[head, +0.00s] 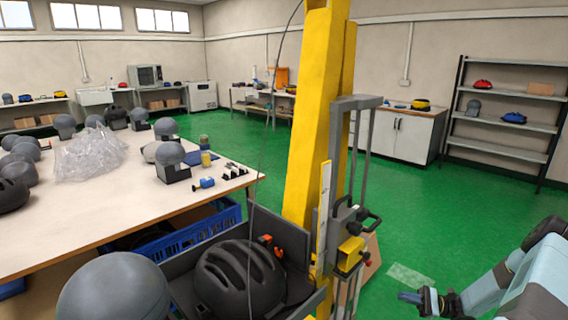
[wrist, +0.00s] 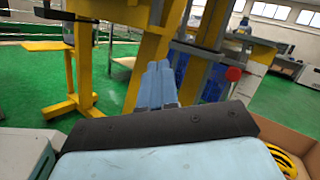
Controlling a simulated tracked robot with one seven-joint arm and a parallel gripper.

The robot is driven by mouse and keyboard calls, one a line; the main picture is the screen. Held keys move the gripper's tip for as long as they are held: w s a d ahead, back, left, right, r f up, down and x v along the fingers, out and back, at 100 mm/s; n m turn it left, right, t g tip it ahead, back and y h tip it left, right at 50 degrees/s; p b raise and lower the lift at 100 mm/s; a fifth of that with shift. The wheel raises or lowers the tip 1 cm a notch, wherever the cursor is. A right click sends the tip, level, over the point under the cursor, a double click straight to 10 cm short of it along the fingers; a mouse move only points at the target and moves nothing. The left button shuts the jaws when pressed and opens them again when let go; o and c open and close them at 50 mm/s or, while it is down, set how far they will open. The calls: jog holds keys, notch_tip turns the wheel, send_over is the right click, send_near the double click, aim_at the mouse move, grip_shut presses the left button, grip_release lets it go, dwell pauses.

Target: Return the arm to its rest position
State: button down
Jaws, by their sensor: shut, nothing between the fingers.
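My gripper (head: 418,299) shows at the lower right of the head view, at the end of my pale blue arm, held over the green floor. Its fingers also show in the wrist view (wrist: 157,84), lying side by side, shut with nothing between them. The gripper is apart from the yellow drop tower (head: 318,120), which stands to its left in the head view. In the wrist view yellow and grey frame parts stand beyond the fingertips.
A black helmet (head: 240,278) sits in a dark tray at the tower's foot. A table (head: 95,218) with several grey headforms fills the left. A cardboard box (wrist: 309,150) with a yellow item is at the wrist view's lower right. Green floor (head: 440,235) is clear toward the shelves (head: 505,94).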

jog(key=s+a+r+n+g+h, duration=0.1)
jog(key=a+r+n+g+h, duration=0.2)
jog(key=r, duration=0.8)
jog(key=s+a+r+n+g+h, duration=0.1)
jog(key=a+r+n+g+h, duration=0.15)
jog(key=a+r+h, duration=0.55)
jog(key=s+a+r+n+g+h, duration=0.15)
jog(key=r+n, duration=0.25)
jog(key=r, duration=0.9)
jog(key=s+a+r+n+t+h, duration=0.2)
jog(key=s+a+r+t+h, duration=0.1)
jog(key=s+r, duration=0.6)
jog(key=s+a+r+n+t+h, duration=0.3)
jog(key=s+r+t+h, duration=0.2)
jog(key=s+r, duration=0.4)
jog(key=s+t, duration=0.1)
jog(key=s, duration=0.3)
jog(key=shift+s+r+n, duration=0.35)
jog(key=shift+s, duration=0.05)
jog(key=shift+a, duration=0.15)
